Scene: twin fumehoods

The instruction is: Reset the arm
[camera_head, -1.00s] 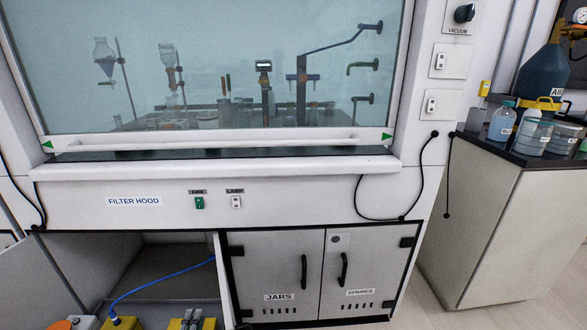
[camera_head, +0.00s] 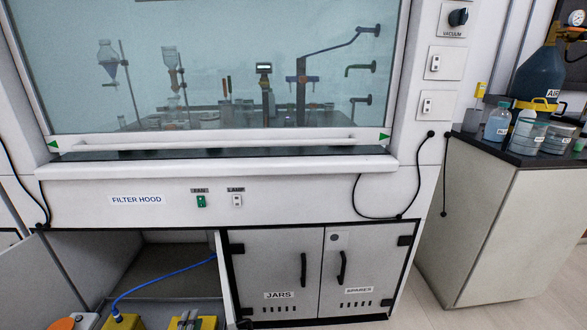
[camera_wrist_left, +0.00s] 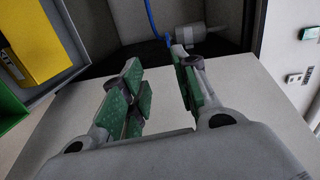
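My left gripper (camera_wrist_left: 155,75) fills the middle of the left wrist view. Its green-padded fingers are apart with nothing between them. Behind it are a pale flat panel and a dark cabinet interior. My right gripper is in neither view.
The filter hood (camera_head: 330,194) has its glass sash down. Below it, the left cabinet bay (camera_head: 165,265) is open, with a blue hose (camera_head: 160,281) inside. The JARS door (camera_head: 277,260) and SPARES door (camera_head: 355,262) are shut. A side counter (camera_head: 500,230) stands right, with clear floor beside it.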

